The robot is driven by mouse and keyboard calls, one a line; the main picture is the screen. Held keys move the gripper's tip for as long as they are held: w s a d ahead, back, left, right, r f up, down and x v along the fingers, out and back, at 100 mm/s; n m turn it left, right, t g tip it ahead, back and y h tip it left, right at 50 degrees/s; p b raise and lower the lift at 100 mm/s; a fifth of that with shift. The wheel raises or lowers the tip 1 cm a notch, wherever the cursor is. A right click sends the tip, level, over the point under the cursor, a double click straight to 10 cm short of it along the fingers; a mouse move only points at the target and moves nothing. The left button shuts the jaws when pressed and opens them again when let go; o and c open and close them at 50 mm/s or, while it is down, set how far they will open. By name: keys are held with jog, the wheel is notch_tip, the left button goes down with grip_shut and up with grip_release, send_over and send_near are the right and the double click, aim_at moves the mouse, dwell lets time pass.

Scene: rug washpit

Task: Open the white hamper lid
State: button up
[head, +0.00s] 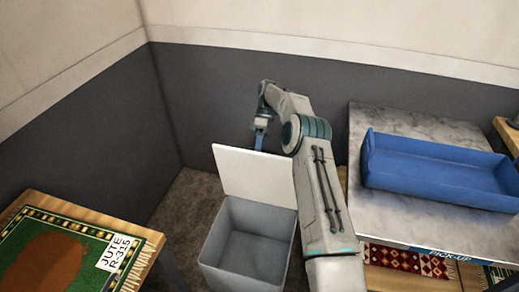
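The white hamper (215,247) stands on the floor in the middle of the head view, its empty grey inside showing. Its white lid (250,172) is raised and stands nearly upright at the hamper's back edge. My gripper (259,140) is at the lid's top edge, seen small and partly behind it. Whether it touches the lid is unclear, and its fingers are too small to tell open or shut. My arm covers the right end of the lid and part of the hamper's right side.
A blue tray (425,180) sits on a grey-topped counter (400,125) at the right, with rolled or folded rugs (405,260) below. A wooden table at the left (35,200) bears a green rug (60,255) with a tag reading JUTE R-315. Dark-panelled walls close the corner behind.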

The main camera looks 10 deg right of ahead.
jog(key=s+d+r+b, duration=0.1)
jog(key=s+d+r, duration=0.4)
jog(key=d+r, duration=0.5)
jog(key=shift+s+d+r, duration=0.15)
jog(key=shift+s+r, duration=0.1)
jog(key=shift+r, duration=0.25)
